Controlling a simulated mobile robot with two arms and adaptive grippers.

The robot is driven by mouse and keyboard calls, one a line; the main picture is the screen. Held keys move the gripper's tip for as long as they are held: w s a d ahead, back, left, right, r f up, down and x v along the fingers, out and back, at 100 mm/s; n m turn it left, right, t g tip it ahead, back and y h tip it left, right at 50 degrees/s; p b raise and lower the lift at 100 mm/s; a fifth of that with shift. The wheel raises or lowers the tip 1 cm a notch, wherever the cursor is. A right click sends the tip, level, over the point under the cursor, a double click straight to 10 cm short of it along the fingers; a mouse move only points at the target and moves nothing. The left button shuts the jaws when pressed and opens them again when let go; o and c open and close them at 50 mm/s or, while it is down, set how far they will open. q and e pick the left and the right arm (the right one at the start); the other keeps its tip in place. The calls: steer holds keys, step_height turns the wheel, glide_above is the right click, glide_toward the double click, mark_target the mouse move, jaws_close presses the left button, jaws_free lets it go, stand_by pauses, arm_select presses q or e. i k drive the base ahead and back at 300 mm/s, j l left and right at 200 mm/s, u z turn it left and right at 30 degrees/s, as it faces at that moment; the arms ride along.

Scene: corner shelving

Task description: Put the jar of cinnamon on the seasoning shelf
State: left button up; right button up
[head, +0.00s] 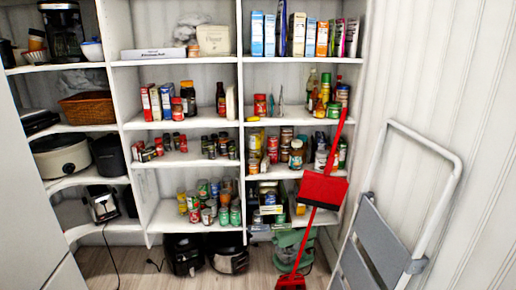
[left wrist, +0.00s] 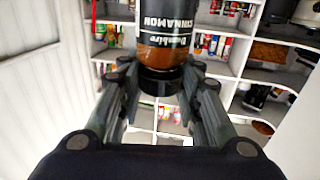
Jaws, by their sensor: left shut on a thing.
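The jar of cinnamon (left wrist: 165,52) is close up in the left wrist view. It has brown contents, a black label reading CINNAMON upside down, and a black cap pointing down in the picture. My left gripper (left wrist: 161,78) is shut on it, one finger on each side near the cap. The jar's other end is cut off by the frame's top. In the head view, a middle-bay shelf (head: 185,160) carries small spice-like jars in two groups, with a bare gap between them. Neither gripper nor the held jar shows in the head view.
Cans stand on the shelf below (head: 170,218); boxes and bottles stand on the one above. A red broom (head: 322,190) leans before the right bay. A folded step ladder (head: 375,235) leans at the right wall. Appliances sit on the left corner shelves.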

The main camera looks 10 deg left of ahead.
mark_target(169, 160)
steer(key=i+j, duration=0.1)
steer(key=i, duration=0.35)
steer(key=i+j, duration=0.15)
steer(key=i, duration=0.35)
steer(key=i+j, duration=0.1)
steer(key=i, duration=0.35)
steer(key=i+j, duration=0.2)
steer(key=j, duration=0.2)
steer(key=i+j+z, duration=0.1)
steer(key=j, duration=0.25)
steer(key=i+j, duration=0.45)
steer(key=j, duration=0.35)
steer(key=i+j+z, duration=0.1)
steer(key=j, duration=0.3)
steer(key=i+j, duration=0.15)
steer(key=j, duration=0.2)
